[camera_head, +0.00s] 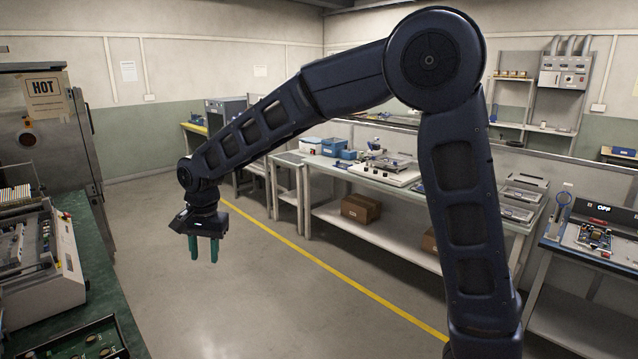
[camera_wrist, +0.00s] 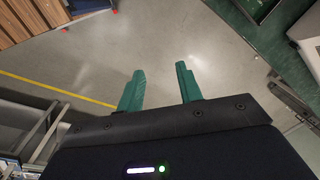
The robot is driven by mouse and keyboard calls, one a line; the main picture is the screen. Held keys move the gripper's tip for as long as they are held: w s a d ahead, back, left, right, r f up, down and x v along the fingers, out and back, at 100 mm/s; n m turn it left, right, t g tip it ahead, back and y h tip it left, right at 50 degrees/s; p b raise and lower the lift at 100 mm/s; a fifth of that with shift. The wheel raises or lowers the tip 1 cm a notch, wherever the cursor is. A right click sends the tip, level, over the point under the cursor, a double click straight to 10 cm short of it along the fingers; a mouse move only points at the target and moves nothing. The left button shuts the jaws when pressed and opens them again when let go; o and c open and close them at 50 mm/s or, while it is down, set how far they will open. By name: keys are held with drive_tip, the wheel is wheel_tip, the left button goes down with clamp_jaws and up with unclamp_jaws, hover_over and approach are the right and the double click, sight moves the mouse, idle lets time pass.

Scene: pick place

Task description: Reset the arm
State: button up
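My arm is bent at a high elbow and reaches forward to the left in the head view. My gripper (camera_head: 204,249) hangs over the open floor, its two green fingers pointing down. In the wrist view my gripper (camera_wrist: 160,85) shows its fingers apart with bare floor between them. It holds nothing.
A green workbench (camera_head: 88,241) with a grey machine (camera_head: 68,262) stands at the left, near a metal oven marked HOT (camera_head: 50,135). A long white bench (camera_head: 400,181) with blue boxes (camera_head: 335,146) runs along the right. Cardboard boxes (camera_head: 361,208) sit on its lower shelf. The floor (camera_head: 270,300) between is clear.

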drive_tip(key=w+d+r+t, duration=0.1)
drive_tip(key=w+d+r, duration=0.25)
drive_tip(key=d, duration=0.75)
drive_tip(key=w+d+r, duration=0.3)
drive_tip(key=w+d, duration=0.1)
drive_tip(key=d, duration=0.6)
drive_tip(key=w+d+r+t, duration=0.1)
drive_tip(key=w+d+r, duration=0.2)
drive_tip(key=d, duration=0.8)
drive_tip(key=s+d+f+t, duration=0.1)
drive_tip(key=s+d, duration=0.5)
drive_tip(key=d, duration=0.6)
drive_tip(key=s+d+f+t+h, duration=0.1)
drive_tip(key=s+d, duration=0.5)
drive_tip(key=d, duration=0.7)
drive_tip(key=shift+s+d, duration=0.2)
drive_tip(key=shift+d, duration=0.05)
